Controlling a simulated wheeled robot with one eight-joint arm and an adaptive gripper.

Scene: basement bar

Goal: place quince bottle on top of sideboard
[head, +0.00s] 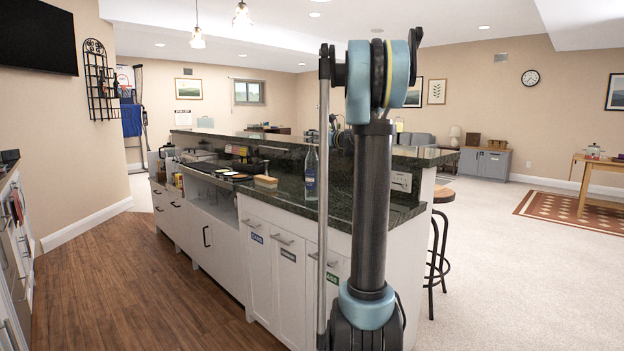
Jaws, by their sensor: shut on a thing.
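My arm rises through the middle of the picture. Beyond it, the dark end with my gripper (345,142) shows only in part. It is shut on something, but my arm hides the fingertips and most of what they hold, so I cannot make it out. A low grey cabinet (494,164), which looks like the sideboard, stands against the far wall with small brown objects on top.
A long bar with a dark green stone top (336,207) and white cabinets fills the middle. A stool (439,240) stands at its right end. Carpet (500,285) lies open to the right. A wooden table (597,172) stands on a patterned rug (570,212).

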